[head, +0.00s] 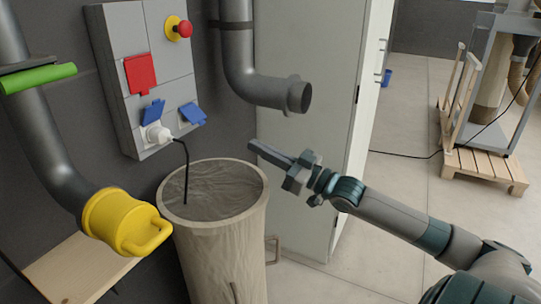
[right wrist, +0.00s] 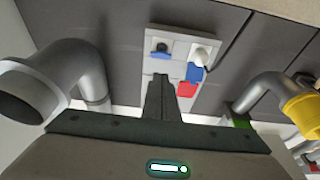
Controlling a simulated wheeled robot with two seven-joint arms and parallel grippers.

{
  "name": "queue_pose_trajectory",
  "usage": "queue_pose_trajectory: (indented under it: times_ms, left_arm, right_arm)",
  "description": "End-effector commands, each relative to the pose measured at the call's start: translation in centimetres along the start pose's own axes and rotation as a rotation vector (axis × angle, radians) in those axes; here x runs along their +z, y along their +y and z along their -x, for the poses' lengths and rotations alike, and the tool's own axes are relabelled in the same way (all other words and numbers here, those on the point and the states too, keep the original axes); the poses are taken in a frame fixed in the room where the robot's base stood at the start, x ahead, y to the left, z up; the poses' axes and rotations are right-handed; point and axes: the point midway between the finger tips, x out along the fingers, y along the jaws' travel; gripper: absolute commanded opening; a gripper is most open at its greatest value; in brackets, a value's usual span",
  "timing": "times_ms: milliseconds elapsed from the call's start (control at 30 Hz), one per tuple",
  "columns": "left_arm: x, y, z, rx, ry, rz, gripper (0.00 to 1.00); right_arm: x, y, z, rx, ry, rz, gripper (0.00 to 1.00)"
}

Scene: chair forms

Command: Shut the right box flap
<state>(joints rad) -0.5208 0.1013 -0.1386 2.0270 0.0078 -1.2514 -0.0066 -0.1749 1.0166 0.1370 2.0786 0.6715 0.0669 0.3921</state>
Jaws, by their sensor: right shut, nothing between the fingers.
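The grey wall panel (head: 165,70) carries the boxes. The right box flap, blue (head: 193,114), stands out from the panel's lower right; in the right wrist view the same flap (right wrist: 160,56) shows beside an uncovered dark socket. A second blue flap (head: 153,112) is raised over a white plug (head: 158,134) at the lower left; the plug also shows in the right wrist view (right wrist: 202,55). My right gripper (head: 258,147) is shut and empty, pointing at the panel from the right, apart from the flap. Its fingers show in the right wrist view (right wrist: 160,88). My left gripper is out of view.
A red flap (head: 141,74) and a red stop button (head: 182,28) are on the panel. A barrel (head: 225,225) stands below, with a black cable hanging into it. A grey pipe elbow (head: 265,88) juts out right of the panel. A pipe with a yellow cap (head: 120,222) is at left.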

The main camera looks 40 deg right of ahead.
Motion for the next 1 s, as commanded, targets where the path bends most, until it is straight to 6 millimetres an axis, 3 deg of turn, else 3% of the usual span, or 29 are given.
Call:
queue_pose_trajectory:
  times_ms: [400, 1000]
  left_arm:
    - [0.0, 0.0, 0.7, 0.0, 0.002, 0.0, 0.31]
    - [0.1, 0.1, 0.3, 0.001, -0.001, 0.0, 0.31]
  right_arm:
    - [0.1, 0.0, 2.7, 0.0, -0.001, 0.0, 0.0]
    - [-0.5, -0.1, 3.0, 0.003, -0.007, -0.001, 0.0]
